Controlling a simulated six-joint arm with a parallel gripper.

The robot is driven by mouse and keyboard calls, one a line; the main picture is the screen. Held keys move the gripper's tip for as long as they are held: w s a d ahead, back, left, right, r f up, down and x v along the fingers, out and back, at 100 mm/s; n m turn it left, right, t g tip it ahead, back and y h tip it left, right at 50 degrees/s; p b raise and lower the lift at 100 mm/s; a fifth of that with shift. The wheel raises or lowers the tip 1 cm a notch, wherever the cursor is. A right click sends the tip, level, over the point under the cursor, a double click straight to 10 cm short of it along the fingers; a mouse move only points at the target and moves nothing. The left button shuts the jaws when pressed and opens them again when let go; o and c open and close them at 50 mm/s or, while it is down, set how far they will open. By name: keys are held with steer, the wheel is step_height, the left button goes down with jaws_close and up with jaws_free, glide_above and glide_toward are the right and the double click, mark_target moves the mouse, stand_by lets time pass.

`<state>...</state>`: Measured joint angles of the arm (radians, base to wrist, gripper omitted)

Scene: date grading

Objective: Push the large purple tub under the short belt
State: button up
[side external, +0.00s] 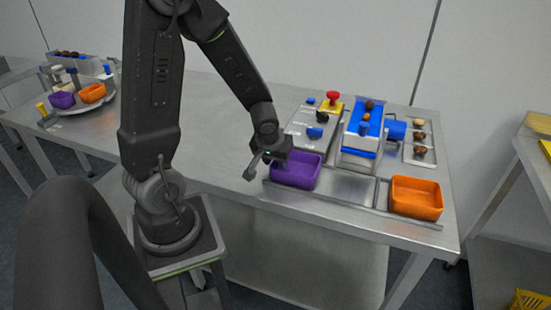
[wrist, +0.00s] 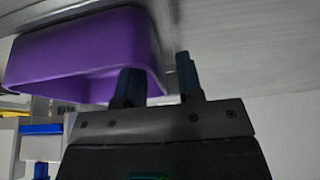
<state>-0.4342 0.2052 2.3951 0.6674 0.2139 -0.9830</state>
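The large purple tub (side external: 297,171) sits on the metal table at the left end of a low railed track, in front of a control panel. The short blue belt (side external: 362,140) stands behind and to the right of it. My gripper (side external: 262,168) is at the tub's left side, low near its rim. In the wrist view the purple tub (wrist: 75,55) fills the upper left. The fingers of my gripper (wrist: 160,80) are apart, one overlapping the tub and the other beyond its wall. I cannot tell whether either touches it.
An orange tub (side external: 416,197) stands at the track's right end. The control panel (side external: 312,128) has a red button (side external: 333,96) and knobs. A tray with dates (side external: 419,150) lies right of the belt. The table left of my gripper is clear.

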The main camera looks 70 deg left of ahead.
steer(key=shift+c, duration=0.4)
jaws_close()
steer(key=shift+w+d, duration=5.25)
steer(key=shift+o, duration=0.4)
jaws_free()
